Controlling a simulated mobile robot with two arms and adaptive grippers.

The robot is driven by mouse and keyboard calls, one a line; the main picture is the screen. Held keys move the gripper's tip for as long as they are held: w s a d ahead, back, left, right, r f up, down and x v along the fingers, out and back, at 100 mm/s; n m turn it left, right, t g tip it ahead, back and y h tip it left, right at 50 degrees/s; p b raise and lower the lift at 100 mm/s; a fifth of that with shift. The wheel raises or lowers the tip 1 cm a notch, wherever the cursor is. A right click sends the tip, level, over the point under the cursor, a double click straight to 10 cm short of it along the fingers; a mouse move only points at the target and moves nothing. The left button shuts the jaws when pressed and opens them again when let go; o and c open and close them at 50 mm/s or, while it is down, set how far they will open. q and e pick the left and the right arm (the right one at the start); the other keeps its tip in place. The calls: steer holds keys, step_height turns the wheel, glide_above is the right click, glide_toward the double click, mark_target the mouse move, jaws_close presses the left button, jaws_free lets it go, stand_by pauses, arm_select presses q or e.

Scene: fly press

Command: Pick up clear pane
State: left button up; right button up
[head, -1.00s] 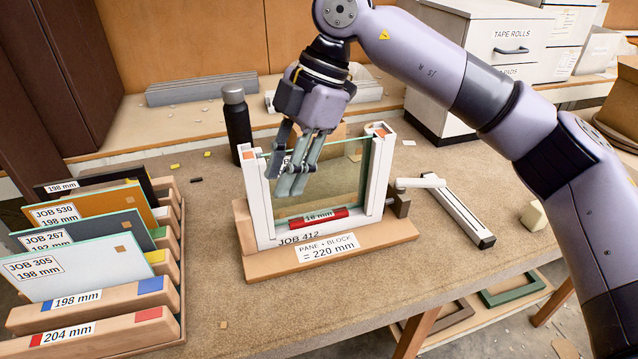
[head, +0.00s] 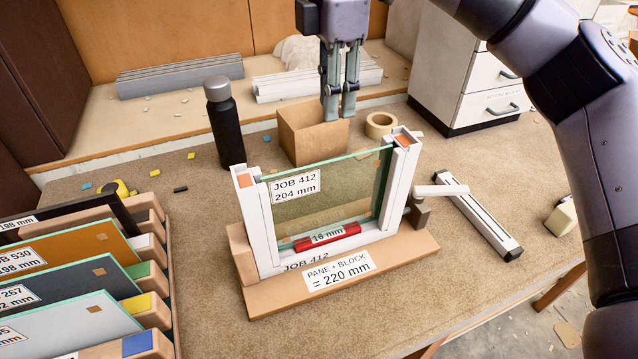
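A clear pane (head: 318,212) with a green-tinted edge stands upright in the white frame (head: 397,190). Its label reads JOB 412, 204 mm. A red 16 mm block (head: 327,235) lies at the frame's bottom, below the pane. My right gripper (head: 340,118) is above and behind the frame, apart from the pane, with nothing visible in its fingers. The fingers look close together, and their opening is hard to judge from this side. In the rack at left, a pale pane (head: 70,325) stands in front of darker and orange ones. My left gripper is not in view.
A cardboard box (head: 300,140) stands behind the frame, below my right gripper. A black bottle (head: 226,135) is left of it, a tape roll (head: 380,124) right. A clamp-like bar (head: 478,215) lies right of the frame. Bench between rack (head: 165,235) and frame is clear.

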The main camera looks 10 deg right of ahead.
step_height(320, 180, down, 7)
steer(key=s+p, duration=0.1)
steer(key=p, duration=0.2)
glide_above(329, 202)
step_height(329, 202, down, 5)
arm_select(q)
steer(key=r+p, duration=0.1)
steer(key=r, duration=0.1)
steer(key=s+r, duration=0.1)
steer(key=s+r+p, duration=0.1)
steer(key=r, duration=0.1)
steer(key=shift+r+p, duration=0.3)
arm_select(e)
step_height(329, 202, down, 5)
steer(key=shift+w+f, duration=0.1)
steer(key=shift+w, duration=0.05)
steer(key=shift+c, duration=0.3)
jaws_close()
steer(key=shift+w, duration=0.1)
